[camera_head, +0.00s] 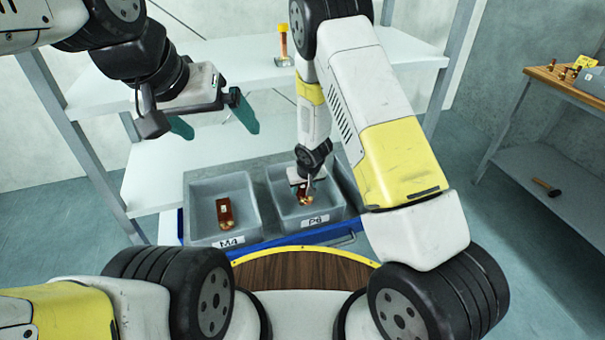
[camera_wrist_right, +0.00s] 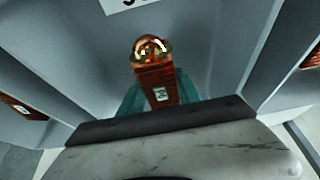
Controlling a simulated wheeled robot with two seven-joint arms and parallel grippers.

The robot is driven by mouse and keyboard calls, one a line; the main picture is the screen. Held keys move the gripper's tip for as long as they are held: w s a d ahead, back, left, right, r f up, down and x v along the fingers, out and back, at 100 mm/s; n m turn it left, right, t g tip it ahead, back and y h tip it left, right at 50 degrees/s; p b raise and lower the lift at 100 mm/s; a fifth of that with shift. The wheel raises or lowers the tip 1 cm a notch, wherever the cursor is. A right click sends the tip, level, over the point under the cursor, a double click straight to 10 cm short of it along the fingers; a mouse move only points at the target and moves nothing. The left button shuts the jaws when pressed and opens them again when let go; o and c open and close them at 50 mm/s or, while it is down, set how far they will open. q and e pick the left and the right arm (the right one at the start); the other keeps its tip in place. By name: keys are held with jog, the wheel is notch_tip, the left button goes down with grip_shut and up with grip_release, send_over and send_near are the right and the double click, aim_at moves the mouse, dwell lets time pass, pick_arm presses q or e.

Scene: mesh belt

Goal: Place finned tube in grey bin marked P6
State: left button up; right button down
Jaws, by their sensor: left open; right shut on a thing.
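The grey bin marked P6 (camera_head: 288,221) stands beside the grey bin marked M4 (camera_head: 203,240), in front of the shelf. My right gripper (camera_head: 305,191) reaches down into the P6 bin and is shut on a copper-coloured finned tube (camera_head: 305,200). In the right wrist view the finned tube (camera_wrist_right: 155,75) sits between the teal fingers, with a small white label on its side and a shiny round end. Whether it touches the bin floor I cannot tell. My left gripper (camera_head: 213,120) is open and empty, above and behind the M4 bin.
Another copper tube (camera_head: 225,215) lies in the M4 bin. A wooden-topped bench (camera_head: 550,78) with small parts is at the right. My right arm hides what lies right of P6.

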jog(key=shift+f, duration=1.25)
jog(key=c, duration=0.8)
grip_release()
jog(key=shift+f, duration=0.15)
jog(key=shift+c, duration=0.2)
jog(key=v, duration=1.2)
jog(key=s+d+r+m+t, duration=0.15)
jog(key=d+r, duration=0.25)
jog(key=r, duration=0.6)
jog(key=s+d+r+m+g, duration=0.1)
jog(key=s+d+r, duration=0.25)
jog(key=r, duration=0.65)
jog(key=s+d+r, duration=0.2)
jog(key=s+r, duration=0.4)
jog(key=s, duration=0.2)
jog(key=s+d+r+t, duration=0.1)
jog(key=s+d+r, duration=0.2)
jog(key=s+r, duration=0.3)
jog(key=s, duration=0.3)
jog(key=shift+s+d+y, duration=0.2)
jog(key=shift+s+y, duration=0.1)
jog(key=shift+y, duration=0.1)
